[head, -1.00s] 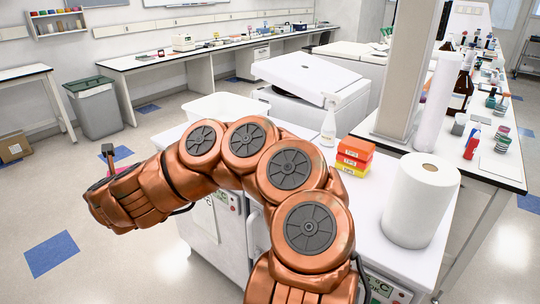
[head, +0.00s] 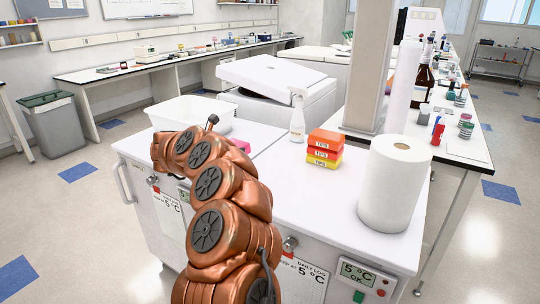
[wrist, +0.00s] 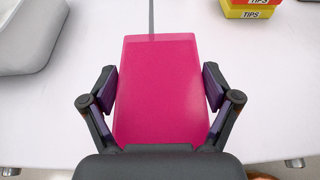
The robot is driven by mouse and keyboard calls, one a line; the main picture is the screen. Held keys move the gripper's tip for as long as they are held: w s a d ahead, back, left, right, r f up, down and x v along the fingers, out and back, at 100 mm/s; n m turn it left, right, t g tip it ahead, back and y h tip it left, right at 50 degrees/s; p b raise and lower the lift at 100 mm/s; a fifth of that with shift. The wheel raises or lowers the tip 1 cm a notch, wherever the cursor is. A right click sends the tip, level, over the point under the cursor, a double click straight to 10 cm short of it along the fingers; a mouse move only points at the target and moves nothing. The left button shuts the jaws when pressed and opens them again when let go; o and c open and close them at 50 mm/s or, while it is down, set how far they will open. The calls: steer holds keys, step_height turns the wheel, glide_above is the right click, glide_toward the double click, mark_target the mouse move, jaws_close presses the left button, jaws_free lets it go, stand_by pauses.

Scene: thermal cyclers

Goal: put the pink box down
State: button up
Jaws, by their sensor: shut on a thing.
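The pink box (wrist: 160,88) fills the middle of the wrist view, above a white top with a dark seam. My gripper (wrist: 160,98) has one finger on each side of it and is shut on it. In the head view a small part of the pink box (head: 240,145) shows behind my arm, over the white cabinet tops. My arm hides the rest of it and most of my gripper there. I cannot tell whether the box touches the surface below.
White cabinet top (head: 300,188) is bare near the arm. Red and yellow tip boxes (head: 324,148), a spray bottle (head: 297,118) and a large paper roll (head: 395,185) stand to the right. A white tub (head: 205,112) stands behind my arm.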

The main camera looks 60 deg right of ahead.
mark_target(270, 176)
steer(key=s+d+f+m+g+b, duration=0.15)
steer(key=s+d+m+g, duration=0.3)
steer(key=s+d, duration=0.55)
steer(key=shift+y, duration=0.4)
steer(key=shift+s+a+f+b, duration=0.15)
steer(key=shift+f+b, duration=0.15)
steer(key=shift+f, duration=0.75)
steer(key=shift+a+f+b, duration=0.2)
steer(key=shift+f+b, duration=0.05)
steer(key=shift+f, duration=0.75)
steer(key=shift+s+a+f+b, duration=0.15)
steer(key=shift+f+b, duration=0.15)
steer(key=shift+f, duration=0.75)
steer(key=shift+w, duration=0.1)
steer(key=shift+f+b, duration=0.6)
steer(key=shift+b, duration=0.15)
steer(key=o, duration=1.1)
steer(key=v, duration=1.2)
steer(key=shift+w, duration=0.1)
